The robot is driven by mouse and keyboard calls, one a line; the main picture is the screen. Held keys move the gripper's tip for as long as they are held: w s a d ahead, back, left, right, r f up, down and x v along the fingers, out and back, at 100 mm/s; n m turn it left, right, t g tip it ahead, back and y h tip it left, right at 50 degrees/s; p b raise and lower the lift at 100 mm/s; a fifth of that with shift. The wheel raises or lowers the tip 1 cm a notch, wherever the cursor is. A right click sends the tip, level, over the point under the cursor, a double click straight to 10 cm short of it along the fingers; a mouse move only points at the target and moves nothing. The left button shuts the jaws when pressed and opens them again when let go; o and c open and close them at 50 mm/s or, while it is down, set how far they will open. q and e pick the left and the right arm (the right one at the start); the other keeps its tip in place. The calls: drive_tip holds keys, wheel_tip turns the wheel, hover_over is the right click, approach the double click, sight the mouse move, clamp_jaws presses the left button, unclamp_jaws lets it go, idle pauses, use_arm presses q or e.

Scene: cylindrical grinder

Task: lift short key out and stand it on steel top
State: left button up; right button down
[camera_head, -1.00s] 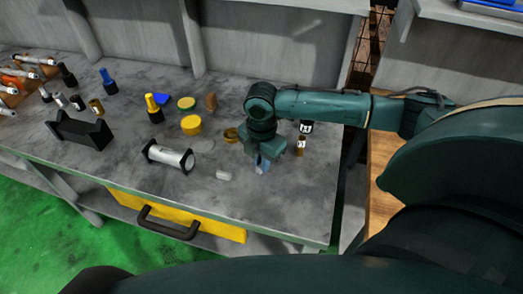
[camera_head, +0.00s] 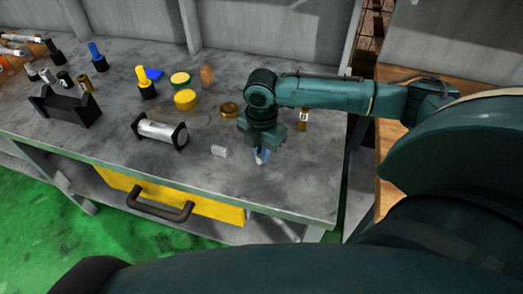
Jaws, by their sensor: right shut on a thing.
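My right gripper (camera_head: 262,160) is over the right part of the grey steel top (camera_head: 190,178), pointing down. It is shut on a small pale blue-grey piece, probably the short key (camera_head: 262,155), mostly hidden between the fingers. I cannot tell whether the piece touches the top. My left gripper is not in view.
A silver cylinder with black ends (camera_head: 162,131) lies left of the block. Yellow tin (camera_head: 185,99), brass ring (camera_head: 229,110) and brown bottle (camera_head: 303,120) stand behind. A black V-shaped holder (camera_head: 66,107) is at left. The top's front right is clear.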

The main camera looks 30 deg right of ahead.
drive_tip(key=shift+f, duration=0.2)
idle(0.4)
drive_tip(key=shift+f, duration=0.3)
drive_tip(key=c, duration=1.4)
unclamp_jaws()
drive_tip(key=shift+o, duration=0.2)
